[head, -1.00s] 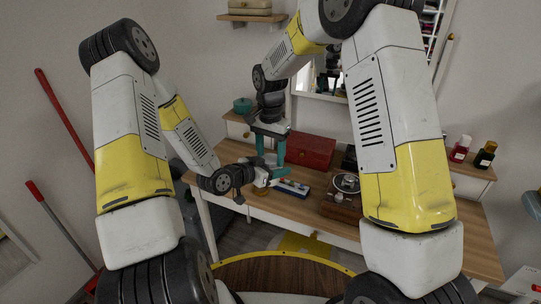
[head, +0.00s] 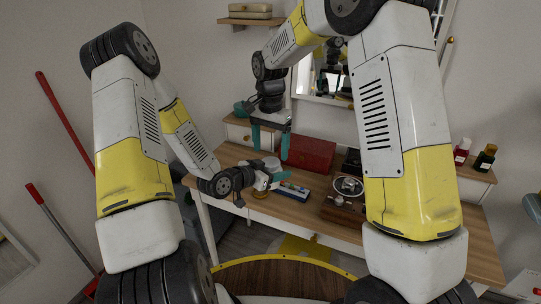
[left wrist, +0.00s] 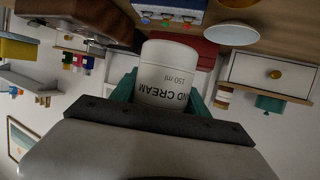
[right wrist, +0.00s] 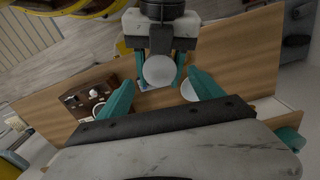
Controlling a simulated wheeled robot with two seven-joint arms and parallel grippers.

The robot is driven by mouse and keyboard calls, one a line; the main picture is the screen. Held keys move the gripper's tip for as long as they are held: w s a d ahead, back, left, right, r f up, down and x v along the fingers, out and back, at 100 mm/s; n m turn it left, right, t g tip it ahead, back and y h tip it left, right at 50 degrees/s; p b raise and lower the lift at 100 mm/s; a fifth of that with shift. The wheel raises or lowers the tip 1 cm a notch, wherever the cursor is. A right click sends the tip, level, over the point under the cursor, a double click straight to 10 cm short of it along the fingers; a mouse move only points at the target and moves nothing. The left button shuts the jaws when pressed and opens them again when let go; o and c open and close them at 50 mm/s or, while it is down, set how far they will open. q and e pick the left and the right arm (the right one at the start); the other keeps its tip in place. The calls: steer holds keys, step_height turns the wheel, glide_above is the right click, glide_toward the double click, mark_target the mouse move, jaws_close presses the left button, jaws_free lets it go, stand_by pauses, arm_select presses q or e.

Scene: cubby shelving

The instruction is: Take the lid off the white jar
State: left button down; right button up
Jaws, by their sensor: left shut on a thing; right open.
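The white jar (left wrist: 168,75), marked with cream lettering and "150 ml", is clasped between the teal fingers of my left gripper (head: 272,178), above the table. In the right wrist view its pale round top (right wrist: 159,70) faces my right gripper; I cannot tell a lid seam there. My right gripper (head: 270,147) is open and empty, pointing down above the jar, with its fingers apart on either side in its wrist view. A white round disc (left wrist: 231,33) lies on the table beyond the jar; I cannot tell whether it is a dish or a lid.
The wooden table (head: 410,208) holds a red box (head: 311,153), a blue tray with small coloured items (head: 292,191) and a brown machine-like box (head: 343,208). A mirror stands behind. Bottles (head: 485,157) stand on the right shelf. Bare wood is free at the table's right.

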mark_target(271, 162)
steer(key=shift+r+m, duration=1.1)
steer(key=shift+r, duration=0.4)
steer(key=shift+c, duration=0.3)
steer(key=shift+r+m, duration=0.3)
step_height(271, 162, down, 8)
steer(key=shift+r, duration=0.2)
steer(key=shift+c, duration=0.2)
steer(key=c, duration=1.4)
steer(key=n, duration=0.2)
steer(key=shift+n, duration=0.4)
steer(key=shift+c, duration=0.2)
